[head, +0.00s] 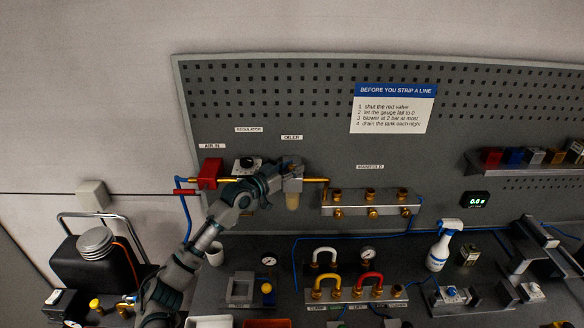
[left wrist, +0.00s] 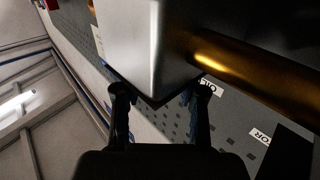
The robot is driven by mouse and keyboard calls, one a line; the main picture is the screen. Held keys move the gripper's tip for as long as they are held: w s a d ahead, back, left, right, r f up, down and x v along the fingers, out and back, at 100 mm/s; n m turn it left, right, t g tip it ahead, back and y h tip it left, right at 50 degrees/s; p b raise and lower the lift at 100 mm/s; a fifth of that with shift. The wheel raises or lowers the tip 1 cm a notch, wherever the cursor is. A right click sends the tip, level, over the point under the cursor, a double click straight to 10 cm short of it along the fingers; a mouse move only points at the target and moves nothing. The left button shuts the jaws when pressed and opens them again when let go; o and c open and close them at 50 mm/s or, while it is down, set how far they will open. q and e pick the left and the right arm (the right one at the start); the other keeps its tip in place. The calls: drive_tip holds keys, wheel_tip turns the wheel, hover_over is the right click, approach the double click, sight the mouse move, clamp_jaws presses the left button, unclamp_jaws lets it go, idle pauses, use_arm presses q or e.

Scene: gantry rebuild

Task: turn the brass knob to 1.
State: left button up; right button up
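I cannot tell for sure which part is the brass knob. Brass fittings (head: 372,195) sit on the manifold on the pegboard, and a round dark and white dial (head: 246,163) sits under the REGULATOR label. No number 1 is readable on a dial. My left gripper (head: 287,172) is at the oiler (head: 293,199), right of the regulator, and its arm covers part of the pipe run. In the left wrist view, its fingers (left wrist: 159,97) stand apart, with the corner of a silver block (left wrist: 145,45) between and beyond them. Contact is unclear. My right gripper is not in view.
A brass pipe (left wrist: 265,75) runs beside the block. A red valve (head: 209,172) is left of the regulator.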

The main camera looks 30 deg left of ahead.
use_arm(q)
drive_tip(key=c, duration=0.4)
clamp_jaws()
drive_tip(key=shift+d+r+y+p, duration=0.1)
drive_tip(key=shift+r+y+p, duration=0.15)
drive_tip(key=shift+p, duration=0.3)
drive_tip(key=n+y+p, duration=0.1)
drive_tip(key=y+p, duration=0.1)
drive_tip(key=shift+n+p, duration=0.4)
drive_tip(key=shift+n+t+y+p, duration=0.3)
drive_tip(key=shift+n+y+p, duration=0.3)
drive_tip(key=shift+y, duration=0.25)
drive_tip(key=n+y, duration=0.2)
drive_tip(key=y, duration=0.1)
drive_tip(key=shift+f+y, duration=0.1)
drive_tip(key=shift+y, duration=0.2)
drive_tip(key=shift+n+g+y+b, duration=0.3)
drive_tip(key=shift+n+g+y, duration=0.5)
drive_tip(key=shift+n+y, duration=0.95)
drive_tip(key=shift+m+y, duration=0.25)
drive_tip(key=shift+y, duration=0.2)
